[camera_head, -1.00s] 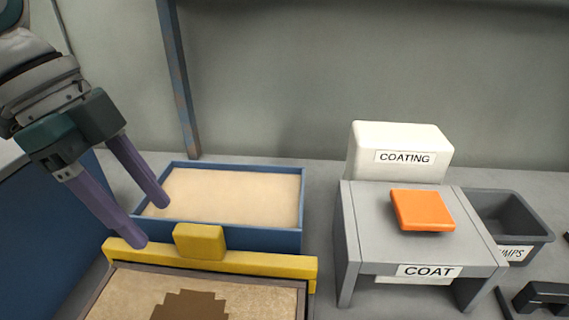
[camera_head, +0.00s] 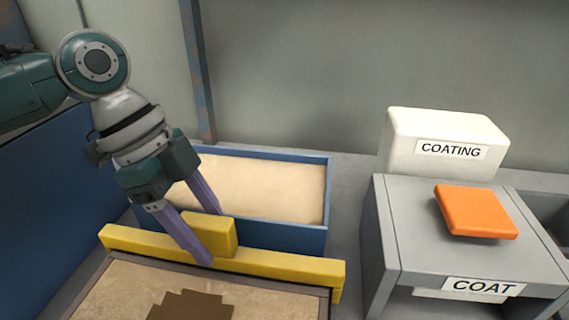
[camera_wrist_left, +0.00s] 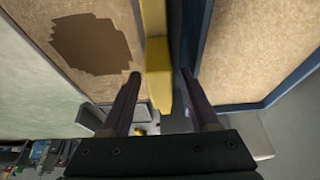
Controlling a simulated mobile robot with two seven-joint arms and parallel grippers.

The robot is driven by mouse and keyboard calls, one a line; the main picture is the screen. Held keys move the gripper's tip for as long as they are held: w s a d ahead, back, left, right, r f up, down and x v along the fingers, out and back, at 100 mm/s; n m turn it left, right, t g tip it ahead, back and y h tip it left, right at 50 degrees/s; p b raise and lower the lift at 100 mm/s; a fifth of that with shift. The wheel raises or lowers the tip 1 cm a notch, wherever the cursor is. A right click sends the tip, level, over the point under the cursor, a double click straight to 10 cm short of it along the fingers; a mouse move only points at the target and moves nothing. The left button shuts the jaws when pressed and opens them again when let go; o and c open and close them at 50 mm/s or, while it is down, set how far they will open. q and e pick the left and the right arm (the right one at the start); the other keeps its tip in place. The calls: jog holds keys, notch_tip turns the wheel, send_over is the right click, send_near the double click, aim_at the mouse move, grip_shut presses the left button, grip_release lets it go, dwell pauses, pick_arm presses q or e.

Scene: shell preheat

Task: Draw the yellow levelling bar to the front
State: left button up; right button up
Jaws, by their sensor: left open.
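The yellow levelling bar (camera_head: 285,265) lies across the far edge of a framed bed of tan material (camera_head: 125,284) with a dark stepped patch. A yellow block-shaped grip (camera_head: 209,235) stands up from the bar's middle. My left gripper (camera_head: 214,238) is open, with one purple finger on the near side of the grip and the other on the far side. In the left wrist view the yellow grip (camera_wrist_left: 159,75) lies between the two spread fingers (camera_wrist_left: 160,77). A gap shows beside it, and I cannot tell whether either finger touches it. My right gripper is not in view.
A blue-walled box of pale material (camera_head: 328,192) stands right behind the bar. To the right are a grey stand labelled COAT (camera_head: 400,215) with an orange slab (camera_head: 476,211) on top, and a white COATING block (camera_head: 440,135).

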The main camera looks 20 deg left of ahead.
pick_arm(q)
jog(key=shift+c, duration=0.3)
grip_shut()
dwell(1.1)
